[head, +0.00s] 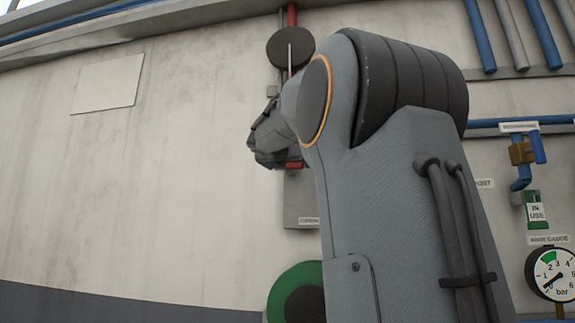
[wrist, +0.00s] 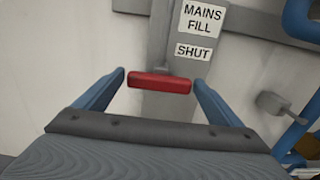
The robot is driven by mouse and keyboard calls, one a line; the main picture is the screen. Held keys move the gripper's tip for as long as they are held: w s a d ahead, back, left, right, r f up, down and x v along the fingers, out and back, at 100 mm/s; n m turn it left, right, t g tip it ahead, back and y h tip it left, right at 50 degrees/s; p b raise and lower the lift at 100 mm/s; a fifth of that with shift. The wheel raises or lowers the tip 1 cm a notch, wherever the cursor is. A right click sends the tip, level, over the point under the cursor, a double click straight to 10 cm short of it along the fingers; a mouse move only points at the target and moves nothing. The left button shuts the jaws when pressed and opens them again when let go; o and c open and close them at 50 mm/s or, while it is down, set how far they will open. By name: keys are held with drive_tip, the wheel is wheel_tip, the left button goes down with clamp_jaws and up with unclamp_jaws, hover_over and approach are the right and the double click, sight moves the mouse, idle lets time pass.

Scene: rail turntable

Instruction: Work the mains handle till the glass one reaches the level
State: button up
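The mains handle is a red bar (wrist: 159,82) below white labels reading "MAINS FILL" (wrist: 204,18) and "SHUT" (wrist: 194,51) in the wrist view. My gripper (wrist: 160,79) is open, with one blue finger on each side of the bar; slim gaps seem to show at both ends. In the head view my gripper (head: 266,157) is at the wall, and a bit of red (head: 294,165) shows beside it. My arm hides much of the wall there. I cannot make out a glass or its level mark in either view.
A green ring (head: 290,290) is partly behind my arm. In the wrist view, blue pipes (wrist: 300,20) run at the right.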

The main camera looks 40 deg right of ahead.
drive_tip(key=c, duration=1.2)
wheel_tip(320, 180, down, 4)
drive_tip(key=b, duration=0.3)
drive_tip(key=shift+r, duration=0.15)
drive_tip(key=o, duration=1.5)
drive_tip(key=b+v, duration=0.2)
drive_tip(key=v, duration=0.6)
drive_tip(key=shift+b, duration=0.3)
